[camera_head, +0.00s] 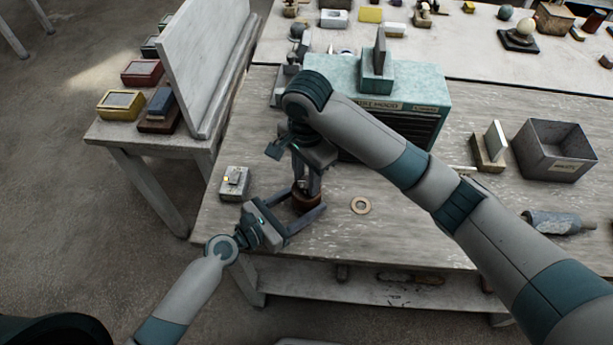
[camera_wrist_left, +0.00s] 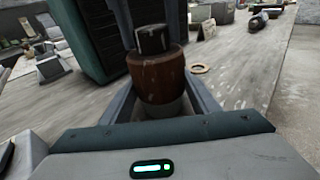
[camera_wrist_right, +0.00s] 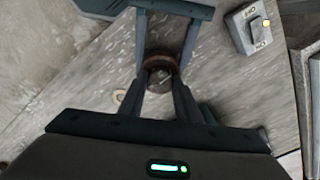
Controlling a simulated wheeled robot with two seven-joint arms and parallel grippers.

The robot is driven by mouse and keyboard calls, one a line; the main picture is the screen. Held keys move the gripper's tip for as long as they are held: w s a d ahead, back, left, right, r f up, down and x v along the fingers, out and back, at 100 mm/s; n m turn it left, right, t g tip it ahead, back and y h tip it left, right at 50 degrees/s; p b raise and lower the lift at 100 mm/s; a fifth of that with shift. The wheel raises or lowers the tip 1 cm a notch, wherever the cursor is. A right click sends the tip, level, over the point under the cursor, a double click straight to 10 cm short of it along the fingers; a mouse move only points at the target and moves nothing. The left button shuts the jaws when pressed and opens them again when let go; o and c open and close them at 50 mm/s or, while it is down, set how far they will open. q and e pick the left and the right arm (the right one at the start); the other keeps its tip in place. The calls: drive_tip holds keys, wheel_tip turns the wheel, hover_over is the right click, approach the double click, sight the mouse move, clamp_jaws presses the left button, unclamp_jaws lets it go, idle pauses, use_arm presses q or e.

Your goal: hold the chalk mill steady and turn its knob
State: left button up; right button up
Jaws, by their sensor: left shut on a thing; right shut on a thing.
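The chalk mill (camera_wrist_left: 157,82) is a brown wooden cylinder with a pale base, standing upright near the table's front edge. In the head view, its body (camera_head: 305,203) is partly covered by my grippers. My left gripper (camera_head: 307,208) comes in low from the front left and is shut around the body, one finger on each side. The knob (camera_wrist_left: 153,40) is the dark cap on top. My right gripper (camera_head: 307,184) reaches down from above and is shut on the knob, which also shows between its fingers in the right wrist view (camera_wrist_right: 160,78).
A grey switch box (camera_head: 234,184) with a yellow light is left of the mill. A flat ring (camera_head: 361,205) lies to the right. A teal cabinet (camera_head: 428,90) stands behind. An open grey bin (camera_head: 552,165) and a grey cylindrical tool (camera_head: 552,222) are further right.

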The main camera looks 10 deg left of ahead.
sight(307, 181)
drive_tip(key=shift+w+m, duration=0.1)
drive_tip(key=shift+m, duration=1.4)
drive_tip(key=o, duration=1.1)
wheel_tip(307, 181, up, 12)
use_arm(q)
drive_tip(key=o, duration=1.6)
